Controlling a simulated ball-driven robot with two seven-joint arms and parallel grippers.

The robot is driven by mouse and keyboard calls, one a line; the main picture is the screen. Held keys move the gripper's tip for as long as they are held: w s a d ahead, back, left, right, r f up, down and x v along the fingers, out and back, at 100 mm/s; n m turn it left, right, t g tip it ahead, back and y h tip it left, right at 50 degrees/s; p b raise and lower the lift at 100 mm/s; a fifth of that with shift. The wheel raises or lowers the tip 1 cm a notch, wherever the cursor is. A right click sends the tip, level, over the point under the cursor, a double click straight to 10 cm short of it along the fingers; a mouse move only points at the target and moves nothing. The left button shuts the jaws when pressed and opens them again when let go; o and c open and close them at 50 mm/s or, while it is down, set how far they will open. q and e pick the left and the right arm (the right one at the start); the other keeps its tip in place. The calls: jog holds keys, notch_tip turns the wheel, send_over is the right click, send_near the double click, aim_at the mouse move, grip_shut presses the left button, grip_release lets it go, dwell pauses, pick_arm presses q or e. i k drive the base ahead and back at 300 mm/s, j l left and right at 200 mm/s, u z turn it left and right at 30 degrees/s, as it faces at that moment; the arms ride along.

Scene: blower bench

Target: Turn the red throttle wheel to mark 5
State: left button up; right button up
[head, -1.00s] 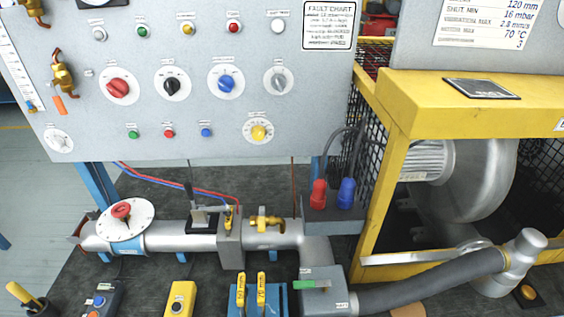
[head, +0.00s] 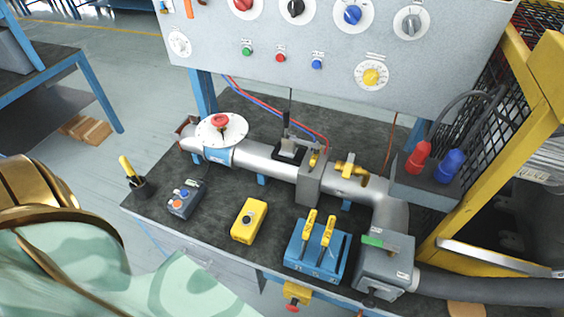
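The red throttle wheel (head: 221,121) sits on a round white dial plate (head: 237,130) on top of the grey pipe (head: 262,158), toward the pipe's left end. The marks on the plate are too small to read. A mint-green and bronze part of my own body fills the lower left of the head view, left of and in front of the bench. Neither gripper's fingers show in the head view, and nothing touches the wheel.
A grey button box (head: 186,198), a yellow button box (head: 249,219) and a blue holder (head: 316,250) with yellow-handled tools stand along the bench front. The control panel (head: 300,67) rises behind the pipe.

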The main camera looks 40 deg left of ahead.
aim_at(220, 122)
jog(key=u, duration=1.6)
